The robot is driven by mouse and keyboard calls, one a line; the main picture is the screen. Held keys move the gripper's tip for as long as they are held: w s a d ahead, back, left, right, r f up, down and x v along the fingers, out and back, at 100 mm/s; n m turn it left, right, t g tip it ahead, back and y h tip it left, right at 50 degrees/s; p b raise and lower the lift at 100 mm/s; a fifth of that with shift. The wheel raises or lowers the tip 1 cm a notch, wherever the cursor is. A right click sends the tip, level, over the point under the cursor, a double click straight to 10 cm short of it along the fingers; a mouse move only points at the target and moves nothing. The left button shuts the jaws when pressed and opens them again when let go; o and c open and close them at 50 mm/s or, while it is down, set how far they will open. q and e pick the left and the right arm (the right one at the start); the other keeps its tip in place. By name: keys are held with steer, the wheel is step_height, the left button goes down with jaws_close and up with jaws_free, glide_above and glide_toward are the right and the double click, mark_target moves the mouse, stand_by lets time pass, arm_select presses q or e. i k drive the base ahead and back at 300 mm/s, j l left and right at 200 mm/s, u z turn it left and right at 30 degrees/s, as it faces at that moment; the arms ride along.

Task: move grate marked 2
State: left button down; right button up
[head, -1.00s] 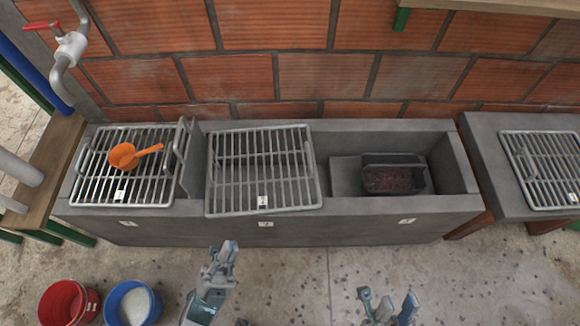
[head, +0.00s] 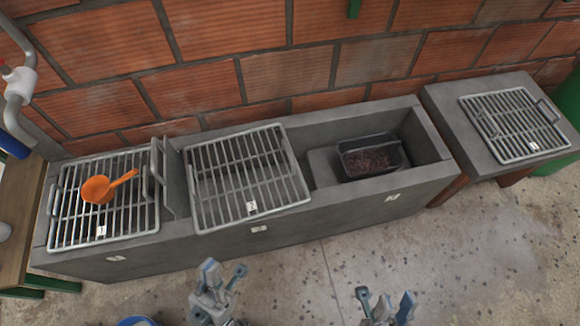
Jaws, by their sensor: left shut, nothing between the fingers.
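The grate marked 2 (head: 245,178) is a grey metal grid. It lies over the middle part of the concrete trough (head: 310,236), its label on its front edge above the trough's middle label. My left gripper (head: 222,272) is shut and empty, in front of the trough and below this grate in the head view, apart from it. My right gripper (head: 386,298) is open and empty, further right over the floor. The trough's right part is uncovered and holds a dark bin (head: 370,157) with dark red contents.
Another grate (head: 105,200) covers the trough's left part, with an orange scoop (head: 98,188) on it. A third grate (head: 513,123) lies on the concrete slab (head: 455,140) at right. A brick wall stands behind. A blue bucket (head: 135,321) shows at the bottom edge.

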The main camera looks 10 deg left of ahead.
mark_target(190, 172)
steer(key=k+j+z, duration=0.1)
steer(key=j+z, duration=0.2)
steer(key=k+j+z, duration=0.1)
steer(key=j+z, duration=0.2)
steer(key=k+j+z, duration=0.25)
steer(key=j, duration=0.15)
steer(key=i, duration=0.1)
